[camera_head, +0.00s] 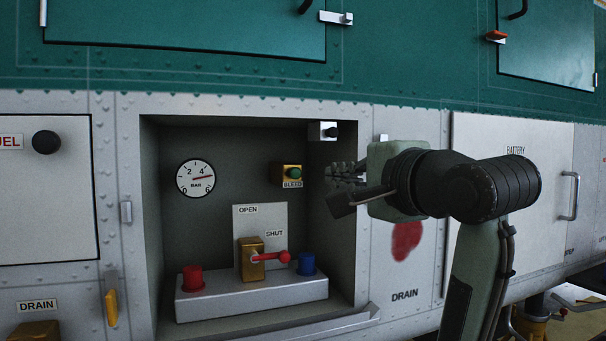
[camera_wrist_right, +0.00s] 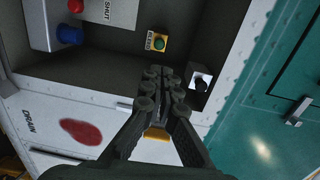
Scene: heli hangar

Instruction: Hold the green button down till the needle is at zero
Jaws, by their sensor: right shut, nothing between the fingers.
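The green button (camera_head: 294,173) sits on a yellow housing marked BLEED on the back wall of a recessed bay. It also shows in the right wrist view (camera_wrist_right: 160,43), just beyond my fingertips. The round gauge (camera_head: 195,178), marked BAR from 0 to 6, is to the left of the button. Its red needle points right and slightly up, a little past 4. My right gripper (camera_head: 334,173) is shut and empty, at the right side of the bay. Its fingertips (camera_wrist_right: 163,75) point towards the button and look apart from it. My left gripper is not in view.
Below are a red-handled lever (camera_head: 270,257) near SHUT, a red knob (camera_head: 192,280) and a blue knob (camera_head: 306,264). A white box with a black knob (camera_head: 330,132) is above right. The bay's right edge is close to my gripper.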

